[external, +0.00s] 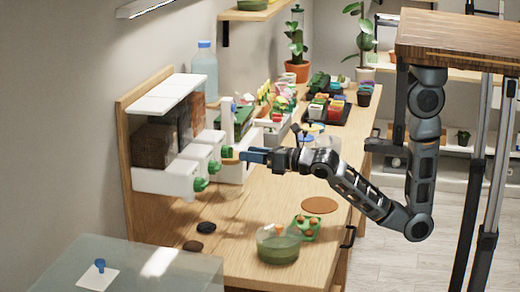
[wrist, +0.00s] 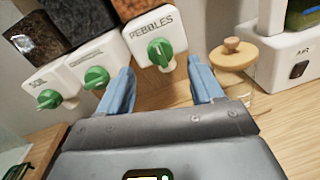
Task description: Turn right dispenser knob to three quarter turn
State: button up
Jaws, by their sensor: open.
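The right dispenser, a white box labelled PEBBLES (wrist: 150,27), fills the top middle of the wrist view. Its green knob (wrist: 160,52) shows a raised grip standing near upright, slightly tilted, with a pale spout below. My gripper (wrist: 160,65) is open, one blue finger either side of the knob in the picture. The fingers appear short of the knob, with no contact visible.
Two more dispensers with green knobs (wrist: 97,77) (wrist: 48,99) stand to the left. A glass jar with a wooden lid (wrist: 232,55) stands close beside the right finger. A white AIR unit (wrist: 285,60) is farther right. A green bowl (external: 278,243) sits on the front counter.

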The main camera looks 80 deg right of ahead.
aim_at(228, 152)
jog(key=shift+w+d, duration=0.15)
jog(key=shift+w, duration=1.2)
jog(key=shift+w+d, duration=0.1)
jog(key=shift+w, duration=1.25)
jog(key=shift+c, duration=0.4)
jog(key=c, duration=1)
